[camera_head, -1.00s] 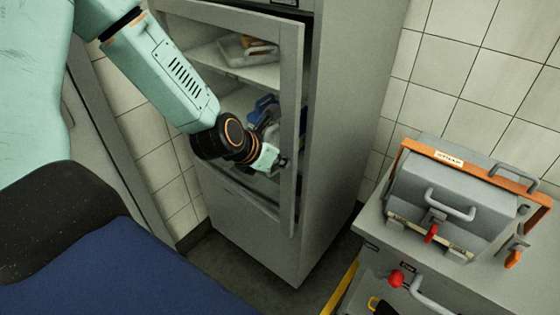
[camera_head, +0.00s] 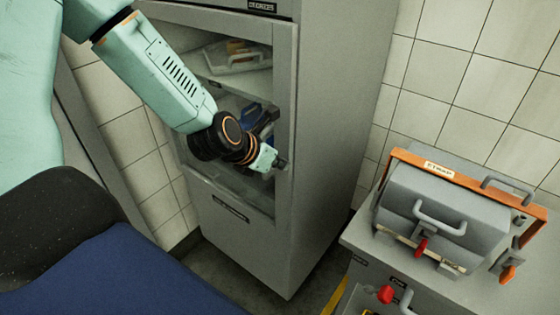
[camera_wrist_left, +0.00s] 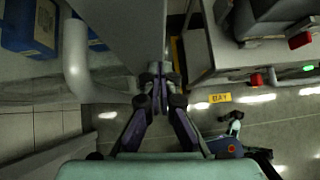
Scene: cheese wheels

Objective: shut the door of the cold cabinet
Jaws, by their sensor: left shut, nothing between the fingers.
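The cold cabinet (camera_head: 330,120) is a tall grey cabinet against the tiled wall. Its glass-panelled door (camera_head: 245,215) looks flush or almost flush with the cabinet front in the head view; I cannot tell whether a thin gap is left. My left gripper (camera_head: 281,162) is shut and empty, with its tips at the right-hand frame of the door. In the left wrist view, the gripper (camera_wrist_left: 158,72) has its closed tips against or very near a grey upright face (camera_wrist_left: 132,30). My right gripper is not in view.
Behind the glass are a tray (camera_head: 238,58) and blue items (camera_head: 258,120). A grey machine with an orange frame (camera_head: 440,215) stands on a bench at the right, with a red knob (camera_head: 385,294) below. Floor is free between cabinet and bench.

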